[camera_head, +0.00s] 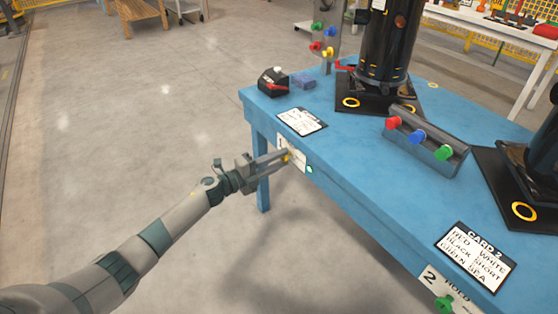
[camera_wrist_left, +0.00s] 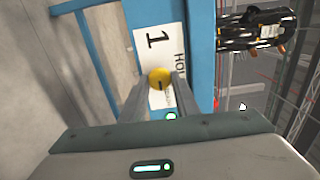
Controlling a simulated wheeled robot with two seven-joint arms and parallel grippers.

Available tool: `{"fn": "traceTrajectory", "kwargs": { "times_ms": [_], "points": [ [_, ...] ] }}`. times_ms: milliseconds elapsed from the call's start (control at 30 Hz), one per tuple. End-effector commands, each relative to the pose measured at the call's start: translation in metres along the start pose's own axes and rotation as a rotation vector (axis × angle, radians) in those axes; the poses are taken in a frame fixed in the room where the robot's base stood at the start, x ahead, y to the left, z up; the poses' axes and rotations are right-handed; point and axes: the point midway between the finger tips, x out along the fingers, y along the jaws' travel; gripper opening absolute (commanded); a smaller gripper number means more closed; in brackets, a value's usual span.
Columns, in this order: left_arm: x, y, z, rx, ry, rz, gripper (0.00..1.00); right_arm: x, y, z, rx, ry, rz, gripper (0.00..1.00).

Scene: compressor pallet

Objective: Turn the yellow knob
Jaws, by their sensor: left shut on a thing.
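The yellow knob (camera_wrist_left: 159,78) sits on a white panel marked 1 (camera_wrist_left: 157,40) on the side of the blue table. In the head view only a little of the yellow knob (camera_head: 286,157) shows between the fingertips. My left gripper (camera_head: 282,158) reaches in from the left at the table's side. In the left wrist view the fingers of my left gripper (camera_wrist_left: 160,88) lie on both sides of the knob and are shut on it. A dark mark shows on the knob's face. My right gripper is not in view.
The blue table (camera_head: 345,125) carries a black cylinder unit (camera_head: 385,45), a panel with red, blue and green knobs (camera_head: 428,140), and cards. A green knob (camera_head: 443,303) is on panel 2. The floor at left is clear.

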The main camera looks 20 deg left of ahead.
Motion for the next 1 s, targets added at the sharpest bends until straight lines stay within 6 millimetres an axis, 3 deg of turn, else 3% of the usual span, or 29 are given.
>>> {"fn": "traceTrajectory", "kwargs": {
  "times_ms": [167,200,267,733,1000],
  "points": [
    [-0.001,0.002,-0.001,0.000,0.002,0.003,0.06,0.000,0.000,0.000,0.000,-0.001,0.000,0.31],
    [-0.001,0.002,-0.001,0.000,0.002,0.003,0.33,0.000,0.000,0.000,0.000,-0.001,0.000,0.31],
    [-0.001,0.002,-0.001,0.000,0.002,0.003,0.45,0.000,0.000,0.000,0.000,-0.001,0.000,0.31],
    [-0.006,0.001,0.000,-0.001,0.000,0.001,0.45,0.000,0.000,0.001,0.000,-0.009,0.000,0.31],
    [-0.039,0.001,0.000,-0.001,0.000,0.003,0.45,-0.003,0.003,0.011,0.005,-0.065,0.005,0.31]
  ]
}}
